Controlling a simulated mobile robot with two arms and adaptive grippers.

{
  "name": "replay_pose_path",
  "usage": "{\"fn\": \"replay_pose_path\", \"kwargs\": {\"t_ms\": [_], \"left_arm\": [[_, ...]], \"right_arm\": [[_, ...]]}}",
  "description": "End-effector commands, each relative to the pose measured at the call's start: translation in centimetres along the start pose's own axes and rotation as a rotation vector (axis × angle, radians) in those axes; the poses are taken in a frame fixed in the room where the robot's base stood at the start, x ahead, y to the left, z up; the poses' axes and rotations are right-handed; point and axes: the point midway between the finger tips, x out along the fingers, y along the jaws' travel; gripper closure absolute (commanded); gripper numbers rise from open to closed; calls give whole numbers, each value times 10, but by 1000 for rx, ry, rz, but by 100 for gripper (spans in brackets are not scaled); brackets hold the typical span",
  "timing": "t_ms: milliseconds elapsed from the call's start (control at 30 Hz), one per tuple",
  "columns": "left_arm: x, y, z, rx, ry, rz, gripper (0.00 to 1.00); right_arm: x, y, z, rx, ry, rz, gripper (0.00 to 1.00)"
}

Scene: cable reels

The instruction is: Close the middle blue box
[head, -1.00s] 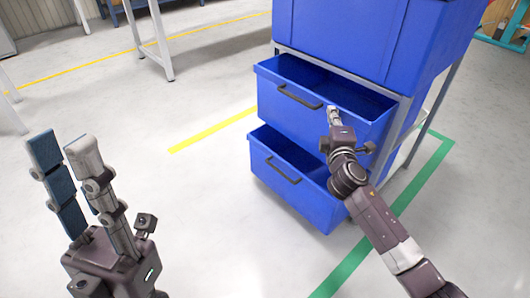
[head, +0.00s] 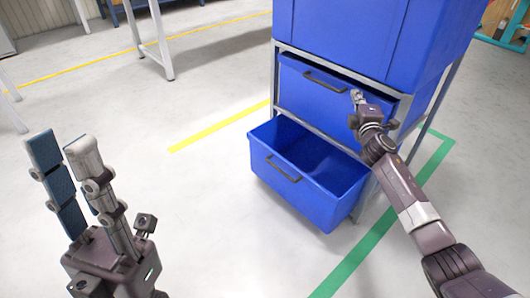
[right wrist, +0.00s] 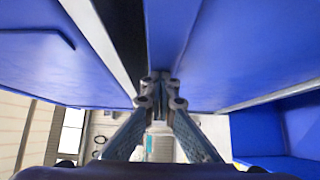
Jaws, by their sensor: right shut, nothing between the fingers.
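The middle blue box (head: 322,97) sits in the metal rack with its dark handle (head: 325,81) facing front. It is nearly flush with the rack, with a narrow dark gap above its front edge. My right gripper (head: 357,97) is shut and empty, at the right part of the box's front. In the right wrist view its fingers (right wrist: 160,84) are together close to a blue front panel; exact contact is unclear. My left gripper (head: 58,145) is open and empty at the lower left, far from the rack.
The lower blue box (head: 275,179) is pulled out and open below the middle one. The upper blue box (head: 345,30) is above. Rack posts (head: 275,75) stand at the sides. The floor (head: 200,200) between my left gripper and the rack is clear.

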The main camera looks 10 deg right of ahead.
Motion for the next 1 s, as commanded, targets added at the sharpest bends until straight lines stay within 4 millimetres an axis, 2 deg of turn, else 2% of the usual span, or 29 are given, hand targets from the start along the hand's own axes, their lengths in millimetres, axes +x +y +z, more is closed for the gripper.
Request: {"fn": "replay_pose_path", "kwargs": {"t_ms": [33, 433, 567, 767, 1000], "left_arm": [[0, 0, 0, 0, 1, 0, 73], [2, -1, -1, 2, 6, -1, 73], [1, 0, -1, 1, 4, -1, 73], [1, 0, -1, 1, 3, 0, 73], [1, 0, 0, 1, 2, 0, 73]], "right_arm": [[1, 4, 7, -1, -12, 3, 100], [1, 6, 10, -2, -19, 5, 100], [-5, 6, 11, -4, -20, 6, 100], [-31, 3, 7, -5, -13, 3, 100], [-73, 1, 2, -3, -5, 1, 100]]}}
